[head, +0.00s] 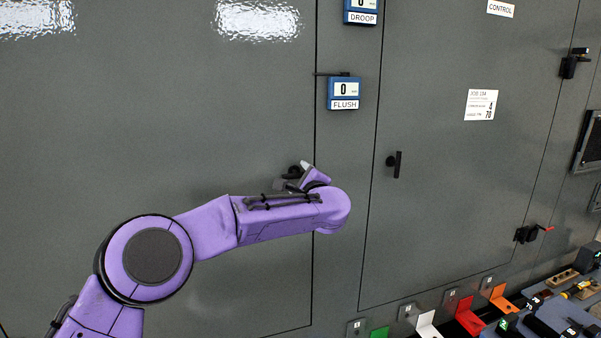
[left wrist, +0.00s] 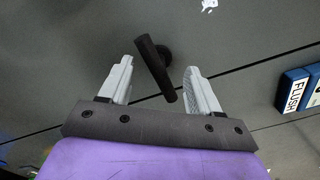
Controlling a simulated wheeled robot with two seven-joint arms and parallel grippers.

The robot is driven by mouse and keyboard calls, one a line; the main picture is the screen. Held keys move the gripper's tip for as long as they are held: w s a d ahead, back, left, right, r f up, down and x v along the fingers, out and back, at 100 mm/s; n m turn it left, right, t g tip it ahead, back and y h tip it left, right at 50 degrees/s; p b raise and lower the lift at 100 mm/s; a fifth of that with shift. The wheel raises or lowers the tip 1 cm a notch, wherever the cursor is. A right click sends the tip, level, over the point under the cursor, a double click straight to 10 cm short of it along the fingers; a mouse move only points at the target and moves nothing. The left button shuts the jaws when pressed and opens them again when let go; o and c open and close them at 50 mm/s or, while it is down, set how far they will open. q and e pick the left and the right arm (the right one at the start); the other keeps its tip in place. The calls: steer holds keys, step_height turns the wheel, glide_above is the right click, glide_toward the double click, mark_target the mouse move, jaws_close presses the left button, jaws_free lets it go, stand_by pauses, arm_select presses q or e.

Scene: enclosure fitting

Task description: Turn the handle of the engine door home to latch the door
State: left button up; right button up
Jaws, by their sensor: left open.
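The engine door (head: 130,120) is the large grey panel at the left of the head view, and it looks flush with the frame. Its black bar handle (left wrist: 156,68) shows in the left wrist view, slanting on a round pivot. In the head view the handle (head: 291,171) is mostly hidden by my left gripper (head: 295,178). My left gripper is open, its two pale fingers on either side of the handle in the left wrist view (left wrist: 157,74). A gap shows at the left finger; contact at the right finger cannot be told. My right gripper is not in view.
A blue FLUSH gauge (head: 345,93) sits on the frame strip right of the door, with a DROOP gauge (head: 361,12) above. The control door (head: 450,180) has its own black handle (head: 395,164). Coloured brackets and a cluttered bench (head: 550,310) lie at lower right.

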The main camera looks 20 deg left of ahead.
arm_select(q)
jaws_close()
steer(key=shift+f, duration=0.1)
